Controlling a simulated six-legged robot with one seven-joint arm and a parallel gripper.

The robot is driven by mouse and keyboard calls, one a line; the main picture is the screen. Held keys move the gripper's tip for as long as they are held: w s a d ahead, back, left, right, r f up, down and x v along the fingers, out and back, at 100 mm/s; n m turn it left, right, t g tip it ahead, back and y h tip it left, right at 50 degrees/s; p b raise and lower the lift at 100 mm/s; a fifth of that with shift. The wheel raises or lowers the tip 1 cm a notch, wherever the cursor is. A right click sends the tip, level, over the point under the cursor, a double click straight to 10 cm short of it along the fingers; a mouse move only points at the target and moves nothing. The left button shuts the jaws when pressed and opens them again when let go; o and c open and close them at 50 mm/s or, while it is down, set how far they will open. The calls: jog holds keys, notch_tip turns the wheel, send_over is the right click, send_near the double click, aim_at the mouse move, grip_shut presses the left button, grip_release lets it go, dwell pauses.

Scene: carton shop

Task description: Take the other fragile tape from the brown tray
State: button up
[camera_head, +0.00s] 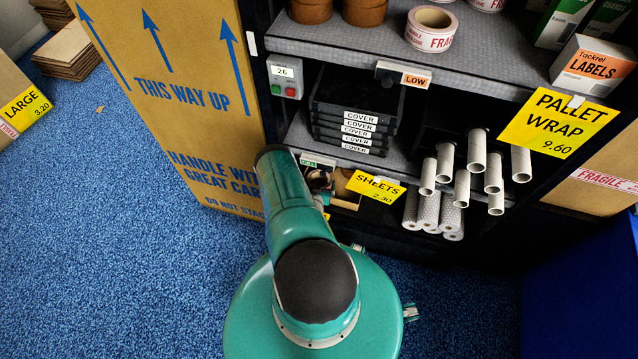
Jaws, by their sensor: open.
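A brown tray (346,203) seems to sit in the low bay under the middle shelf, mostly hidden behind my arm and the yellow sheets card. Small pale and brown rounded shapes show in that bay, too small and shadowed to tell whether one is a fragile tape. A white fragile tape roll (430,40) with red print lies flat on the top shelf. My arm reaches from my teal body toward the low bay.
A tall brown carton (185,120) stands left of the shelf. Black cover trays (352,105) are stacked on the middle shelf. White tubes (477,150) stick out to the right, above wrapped rolls (428,211). The yellow sheets card (376,186) hangs at the bay.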

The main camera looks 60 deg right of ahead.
jog(key=c, duration=0.9)
jog(key=shift+c, duration=0.7)
jog(key=shift+w+r, duration=0.1)
jog(key=shift+r, duration=0.05)
